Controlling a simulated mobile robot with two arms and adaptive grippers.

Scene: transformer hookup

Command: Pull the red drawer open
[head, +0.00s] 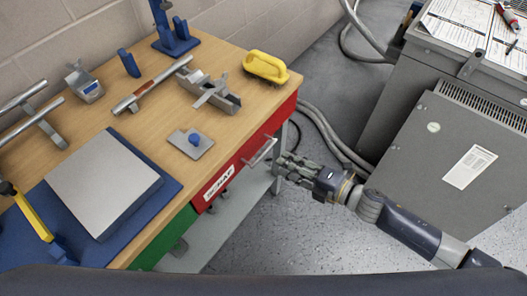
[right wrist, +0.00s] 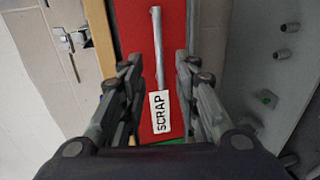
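The red drawer (head: 237,168) is in the workbench's side, with its front close under the tabletop edge; it appears shut. It bears a white SCRAP label (head: 219,183) and a silver bar handle (head: 262,151). In the right wrist view, the red front (right wrist: 137,25) fills the middle, with the handle (right wrist: 158,45) running lengthwise. My right gripper (head: 281,163) is beside the handle, fingers pointing at it. In the right wrist view my right gripper (right wrist: 158,62) is open, its fingers on either side of the handle. Contact cannot be told. My left gripper is not in view.
The wooden workbench top (head: 235,60) holds metal parts, a grey plate (head: 104,183) and a yellow-handled tool (head: 265,66). A green drawer front (head: 165,238) adjoins the red one. A grey cabinet (head: 445,150) stands right, with cables (head: 325,130) between. Floor before the drawer is clear.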

